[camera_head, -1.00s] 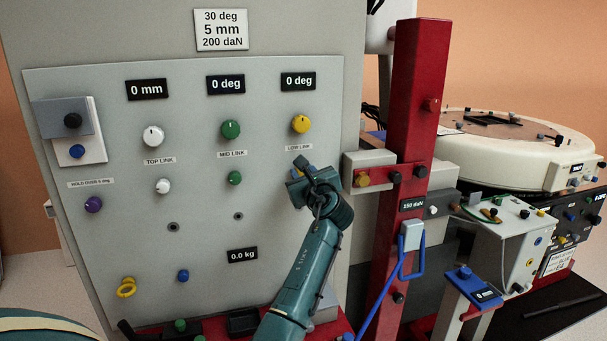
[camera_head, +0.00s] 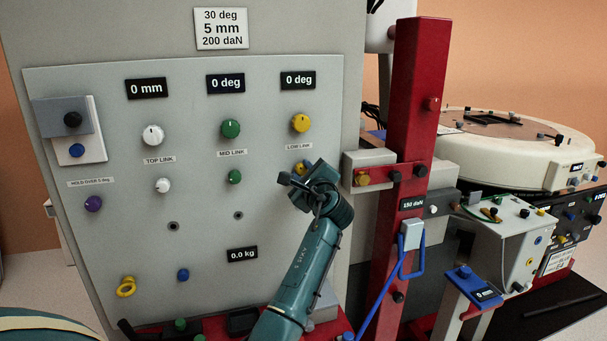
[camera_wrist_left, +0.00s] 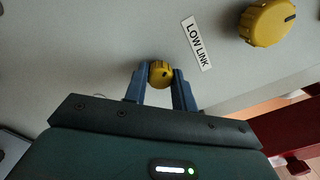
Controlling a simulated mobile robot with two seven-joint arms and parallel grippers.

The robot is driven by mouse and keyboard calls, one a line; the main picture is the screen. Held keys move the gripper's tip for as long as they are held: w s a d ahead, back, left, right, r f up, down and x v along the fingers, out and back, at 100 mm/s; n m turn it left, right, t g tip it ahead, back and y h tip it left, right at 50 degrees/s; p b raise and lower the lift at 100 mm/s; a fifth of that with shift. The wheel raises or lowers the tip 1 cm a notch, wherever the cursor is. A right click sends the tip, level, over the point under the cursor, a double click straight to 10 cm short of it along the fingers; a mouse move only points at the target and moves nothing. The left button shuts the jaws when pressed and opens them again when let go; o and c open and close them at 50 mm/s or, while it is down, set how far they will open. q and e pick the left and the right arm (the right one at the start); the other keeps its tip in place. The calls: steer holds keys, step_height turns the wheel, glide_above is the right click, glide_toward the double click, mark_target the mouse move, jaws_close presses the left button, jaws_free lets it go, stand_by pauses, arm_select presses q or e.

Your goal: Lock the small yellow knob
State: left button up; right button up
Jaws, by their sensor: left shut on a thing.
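The small yellow knob (camera_wrist_left: 160,74) sits on the grey panel below the LOW LINK label, between the two blue fingers of my left gripper (camera_wrist_left: 160,84) in the left wrist view. The fingers are shut on it. In the head view the small yellow knob (camera_head: 300,168) shows only in part behind my left gripper (camera_head: 298,178). The larger yellow knob (camera_head: 301,123) is above the label, under a 0 deg display. It also shows at the upper right of the wrist view (camera_wrist_left: 267,22). My right gripper is not seen.
The panel (camera_head: 205,215) also carries white (camera_head: 163,186) and green (camera_head: 235,177) small knobs to the left. A red post (camera_head: 410,110) and a grey block (camera_head: 367,172) stand close on the right of my left arm.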

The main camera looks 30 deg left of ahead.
arm_select(q)
steer(key=n+b, duration=0.1)
steer(key=n, duration=0.2)
steer(key=shift+f+n, duration=0.1)
steer(key=shift+n, duration=0.3)
steer(key=n+b, duration=0.2)
steer(key=n, duration=0.2)
steer(key=n+b, duration=0.2)
steer(key=n, duration=0.1)
steer(key=shift+n, duration=0.3)
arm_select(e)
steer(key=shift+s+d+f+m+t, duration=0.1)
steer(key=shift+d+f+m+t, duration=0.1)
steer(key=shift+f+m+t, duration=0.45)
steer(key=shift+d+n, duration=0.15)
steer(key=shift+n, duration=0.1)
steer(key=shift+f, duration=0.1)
arm_select(q)
steer(key=o, duration=1)
steer(key=shift+d, duration=0.1)
